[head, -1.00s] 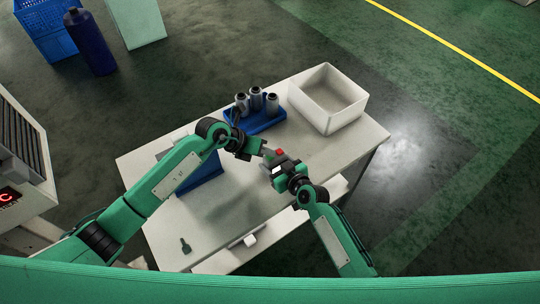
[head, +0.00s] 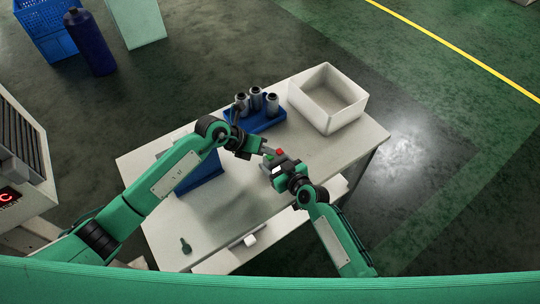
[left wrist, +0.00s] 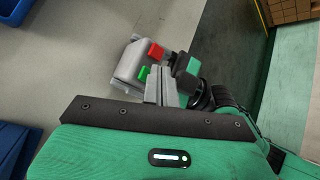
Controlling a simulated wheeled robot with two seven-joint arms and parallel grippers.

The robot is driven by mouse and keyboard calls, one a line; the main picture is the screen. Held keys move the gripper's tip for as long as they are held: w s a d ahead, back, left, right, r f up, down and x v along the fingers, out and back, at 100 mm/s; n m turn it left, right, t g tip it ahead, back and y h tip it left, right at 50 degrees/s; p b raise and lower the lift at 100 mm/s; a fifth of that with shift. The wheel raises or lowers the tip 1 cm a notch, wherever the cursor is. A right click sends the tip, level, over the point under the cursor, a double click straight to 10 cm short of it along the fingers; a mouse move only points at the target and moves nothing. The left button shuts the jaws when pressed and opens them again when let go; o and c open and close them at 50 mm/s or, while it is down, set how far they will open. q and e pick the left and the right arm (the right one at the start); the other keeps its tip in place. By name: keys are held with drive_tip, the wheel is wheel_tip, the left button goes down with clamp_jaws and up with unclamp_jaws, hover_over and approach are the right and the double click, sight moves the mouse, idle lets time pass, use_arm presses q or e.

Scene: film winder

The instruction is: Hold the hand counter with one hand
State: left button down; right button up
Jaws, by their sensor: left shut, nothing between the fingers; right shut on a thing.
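The hand counter (head: 267,163), a small grey device with a red button (head: 279,152) and a green button, is held above the table's right part by my right gripper (head: 281,168). In the left wrist view the counter (left wrist: 128,62) shows its red button (left wrist: 155,51) and green button (left wrist: 144,74), with my right gripper (left wrist: 184,76) at its right side. My left gripper (head: 264,151) is shut and empty, its fingertips close beside the counter's buttons. In the left wrist view its fingers (left wrist: 160,78) partly cover the counter; I cannot tell whether they touch it.
The white table (head: 228,212) bears a blue rack (head: 262,123) with several grey cylinders, an empty white bin (head: 328,112) at the back right, and a blue block (head: 203,171) beneath my left arm. A small paddle-shaped thing (head: 186,246) lies near the front left. The table's middle front is clear.

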use_arm(q)
drive_tip(key=shift+r, duration=0.25)
wheel_tip(320, 180, up, 5)
idle(0.7)
use_arm(e)
drive_tip(key=o, duration=1)
drive_tip(key=shift+o, duration=0.2)
